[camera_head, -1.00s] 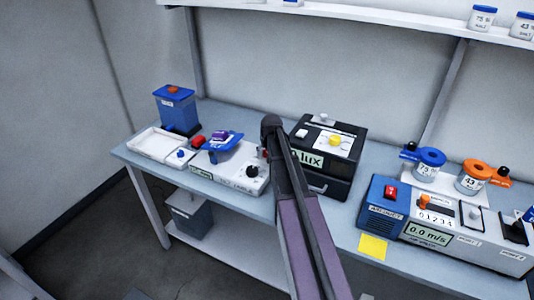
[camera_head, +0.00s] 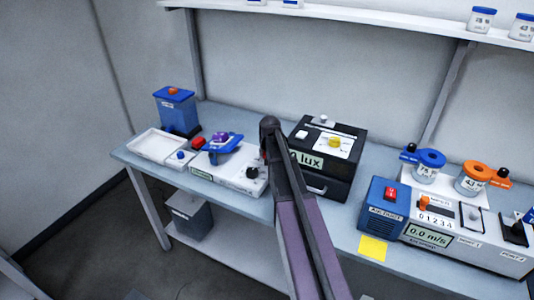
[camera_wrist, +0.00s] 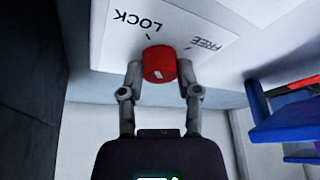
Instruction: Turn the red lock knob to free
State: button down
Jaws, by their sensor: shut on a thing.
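In the wrist view a round red lock knob (camera_wrist: 159,64) stands out from a white panel (camera_wrist: 110,40). The panel bears the words LOCK and FREE, which appear inverted, each with a short tick mark. A small pale mark shows on the knob, but I cannot tell which word it points to. My gripper (camera_wrist: 162,75) has one fingertip on each side of the knob and is shut on it. In the head view my arm covers the gripper and the knob, beside the right end of a white instrument (camera_head: 225,178) with a blue top.
In the wrist view a blue part (camera_wrist: 285,122) stands close on the right. In the head view a black lux box (camera_head: 325,180) stands right of my arm. A white tray (camera_head: 155,148) and another red part (camera_head: 198,143) lie left. A blue and white airflow unit (camera_head: 440,230) stands right.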

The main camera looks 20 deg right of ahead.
jog(key=m+h, duration=0.1)
jog(key=m, duration=0.2)
jog(key=m+g+h, duration=0.1)
jog(key=m, duration=0.2)
jog(key=shift+w+m+g, duration=0.1)
jog(key=shift+m+g, duration=0.2)
jog(key=shift+m, duration=0.1)
jog(key=m+g, duration=0.1)
jog(key=m, duration=0.2)
jog(key=m+g+h, duration=0.1)
jog(key=m, duration=0.1)
jog(key=shift+a+m, duration=0.1)
jog(key=shift+m, duration=0.3)
jog(key=shift+c, duration=1.5)
grip_release()
jog(key=shift+n, duration=0.3)
